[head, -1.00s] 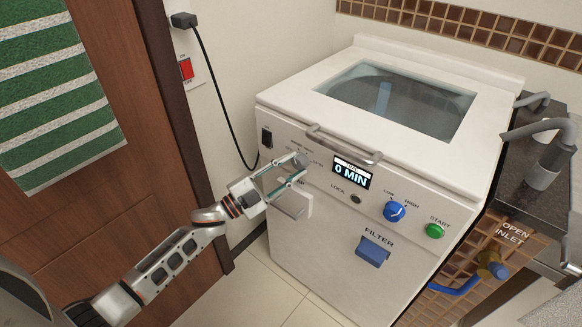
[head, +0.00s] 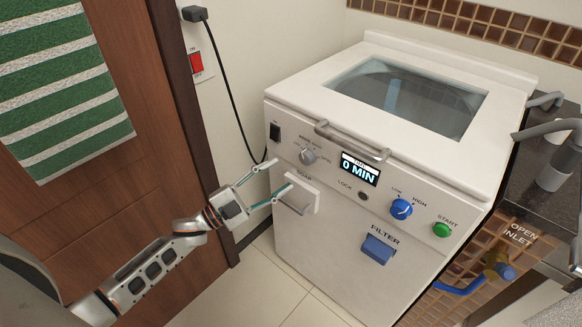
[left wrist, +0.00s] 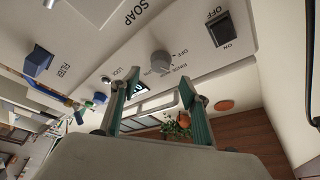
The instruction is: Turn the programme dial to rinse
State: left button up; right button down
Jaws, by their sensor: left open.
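The programme dial (head: 308,155) is a round grey knob on the white washing machine's (head: 335,255) front panel, below small printed labels including what looks like RINSE. Its exact pointer direction is too small to make out. The dial also shows in the left wrist view (left wrist: 161,62), ahead of the fingers. My left gripper (head: 282,175) is open and empty, to the lower left of the dial in the head view and apart from it. Its two green-padded fingers also show in the left wrist view (left wrist: 155,88). My right gripper is not in view.
The soap drawer (head: 299,205) with its handle is just below the dial, close to my lower finger. A lid handle (head: 350,140) juts out above the display (head: 360,169). A blue knob (head: 401,208) and green start button (head: 442,229) are further right. A wooden door (head: 150,185) stands left.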

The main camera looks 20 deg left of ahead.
pick_arm(q)
jog(key=shift+v, duration=2.3)
jog(key=s+d+f+n+g+y+p, duration=0.2)
jog(key=s+f+n+y+p, duration=0.1)
jog(key=s, duration=0.5)
jog(key=s+d+f+n+g+y+p, duration=0.2)
jog(key=s+f+n, duration=0.3)
jog(key=s, duration=0.3)
jog(key=s+d+f+n+g+y+p, duration=0.2)
jog(key=s+f+n+y, duration=0.3)
jog(key=s, duration=0.3)
jog(key=shift+d+n+p, duration=0.4)
jog(key=shift+d+p, duration=0.35)
jog(key=shift+p, duration=0.05)
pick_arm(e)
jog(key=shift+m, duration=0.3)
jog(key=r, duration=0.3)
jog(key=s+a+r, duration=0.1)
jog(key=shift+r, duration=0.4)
pick_arm(q)
jog(key=shift+s+f, duration=0.1)
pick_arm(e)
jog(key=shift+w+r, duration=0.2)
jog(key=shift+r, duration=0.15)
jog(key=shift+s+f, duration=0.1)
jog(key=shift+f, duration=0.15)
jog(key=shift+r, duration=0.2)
